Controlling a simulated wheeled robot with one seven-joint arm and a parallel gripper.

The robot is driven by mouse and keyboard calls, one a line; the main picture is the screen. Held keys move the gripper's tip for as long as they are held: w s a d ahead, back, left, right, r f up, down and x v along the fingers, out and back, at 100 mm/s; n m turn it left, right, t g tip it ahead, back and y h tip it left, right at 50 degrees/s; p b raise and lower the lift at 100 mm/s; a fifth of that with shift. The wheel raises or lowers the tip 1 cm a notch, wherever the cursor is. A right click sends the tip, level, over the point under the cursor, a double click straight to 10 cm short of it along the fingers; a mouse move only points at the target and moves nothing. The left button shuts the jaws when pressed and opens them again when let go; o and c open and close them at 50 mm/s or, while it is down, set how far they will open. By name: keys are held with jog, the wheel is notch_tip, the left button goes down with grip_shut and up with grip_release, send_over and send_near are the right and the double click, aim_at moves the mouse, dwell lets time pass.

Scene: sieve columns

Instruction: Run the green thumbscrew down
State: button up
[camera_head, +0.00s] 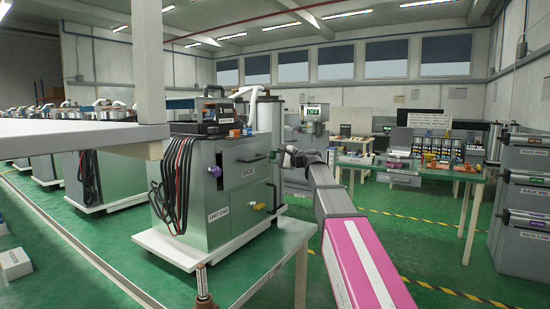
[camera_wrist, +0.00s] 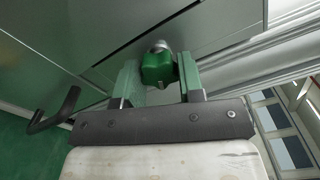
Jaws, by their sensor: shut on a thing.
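The green thumbscrew (camera_wrist: 156,69) sits on a silver shaft at the grey panel of the machine in the wrist view. My gripper (camera_wrist: 159,75) has one finger on each side of it and is shut on it. In the head view my gripper (camera_head: 283,157) reaches the right-hand edge of the grey cabinet (camera_head: 232,205) marked SIDE and UNIT ONE. A small green part of the thumbscrew (camera_head: 273,154) shows there, with the rest hidden by my gripper.
A yellow knob (camera_head: 259,206) and a purple knob (camera_head: 215,171) are on the cabinet. A black bent handle (camera_wrist: 55,112) stands left of my gripper in the wrist view. Black cables (camera_head: 172,195) hang on the cabinet's left. A cluttered bench (camera_head: 410,168) and grey racks (camera_head: 522,215) stand to the right.

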jog(key=m, duration=0.4)
jog(key=shift+f+m, duration=0.1)
jog(key=shift+m, duration=0.2)
jog(key=m, duration=0.3)
jog(key=shift+s+m, duration=0.1)
jog(key=shift+m, duration=0.3)
jog(key=m, duration=0.3)
jog(key=shift+a, duration=0.1)
jog(key=shift+s+m, duration=0.1)
jog(key=shift+m, duration=2)
jog(key=o, duration=0.6)
jog(key=shift+o, duration=0.2)
